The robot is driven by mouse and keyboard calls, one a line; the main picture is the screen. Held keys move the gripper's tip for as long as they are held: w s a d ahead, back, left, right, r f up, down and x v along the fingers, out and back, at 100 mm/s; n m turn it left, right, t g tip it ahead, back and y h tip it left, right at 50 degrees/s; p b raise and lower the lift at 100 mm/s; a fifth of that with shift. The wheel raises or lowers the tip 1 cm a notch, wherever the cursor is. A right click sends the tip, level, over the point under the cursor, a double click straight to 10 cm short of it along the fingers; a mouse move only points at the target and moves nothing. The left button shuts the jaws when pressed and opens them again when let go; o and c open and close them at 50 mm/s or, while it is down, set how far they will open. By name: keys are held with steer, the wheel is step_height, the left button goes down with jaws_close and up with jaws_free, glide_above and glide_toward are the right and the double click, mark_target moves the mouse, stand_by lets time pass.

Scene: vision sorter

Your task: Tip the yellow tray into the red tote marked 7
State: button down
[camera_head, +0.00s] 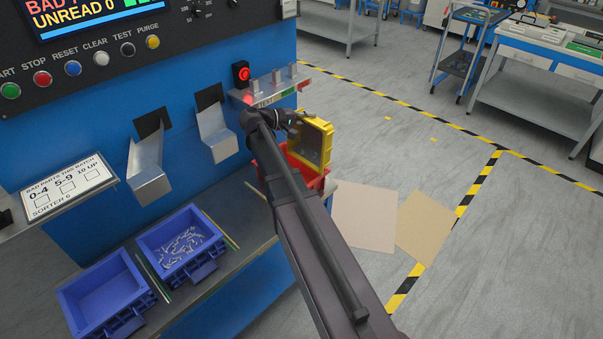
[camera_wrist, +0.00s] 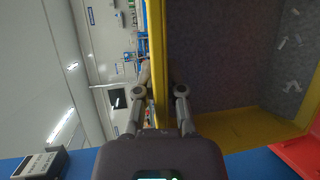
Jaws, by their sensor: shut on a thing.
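The yellow tray (camera_head: 327,133) is tilted steeply above the red tote (camera_head: 315,181), its dark inner floor showing. In the wrist view my gripper (camera_wrist: 164,92) is shut on one yellow wall of the tray (camera_wrist: 158,50). Several small pale parts (camera_wrist: 291,86) show against the tray's grey inner floor, toward the right of that view. A corner of the red tote (camera_wrist: 301,153) shows at lower right there. My arm hides part of the tote in the head view, and no mark 7 is readable on it.
Two blue bins stand on the bench; one holds small metal parts (camera_head: 183,247), the other (camera_head: 101,292) looks empty. Metal chutes (camera_head: 147,172) and a small shelf with a red light (camera_head: 272,90) are close by. Flat tan sheets (camera_head: 364,217) lie on the open floor.

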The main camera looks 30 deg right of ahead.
steer(key=shift+a, duration=0.1)
step_height(320, 180, up, 7)
steer(key=s+a+h+p, duration=0.1)
steer(key=a+p, duration=0.1)
steer(key=p, duration=0.1)
steer(key=shift+a+f+m+h+p, duration=0.2)
steer(key=shift+a+m+h+p, duration=0.1)
steer(key=shift+a+m+h, duration=0.1)
stand_by(0.5)
steer(key=shift+a+r, duration=0.1)
steer(key=shift+n+y, duration=0.3)
steer(key=shift+y, duration=0.6)
steer(key=d+f+b, duration=0.1)
steer(key=f, duration=0.1)
steer(key=d+f+b, duration=0.1)
steer(key=f, duration=0.1)
steer(key=w+d+f+b, duration=0.1)
steer(key=f+b, duration=0.1)
steer(key=f, duration=0.1)
steer(key=shift+r, duration=0.15)
